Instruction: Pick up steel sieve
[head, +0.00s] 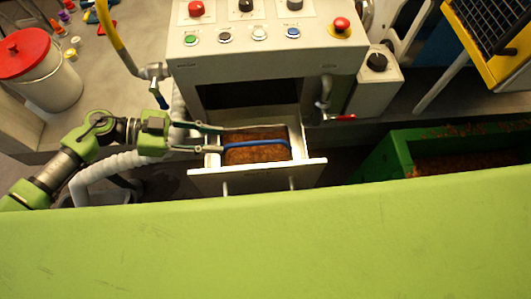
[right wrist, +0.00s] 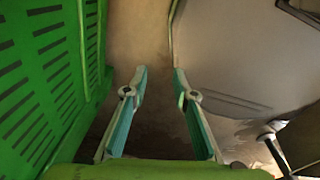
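In the head view a pale metal drawer (head: 257,169) stands pulled out below the control panel. It holds a block of brown material (head: 257,154) with a blue bar (head: 255,146) across it. I cannot tell for certain whether a steel sieve lies in or under this material. My left gripper (head: 221,139) reaches in from the left at the drawer's left side, its two fingers apart, with nothing clearly held between them. My right gripper (right wrist: 160,80) shows in the right wrist view, open and empty, pointing at a brownish floor.
The control panel (head: 262,38) with coloured buttons is above the drawer. A green crate (head: 385,162) with brown contents is at right; a slotted green wall (right wrist: 45,75) stands left of my right gripper. A white bucket with a red lid (head: 24,54) is at upper left.

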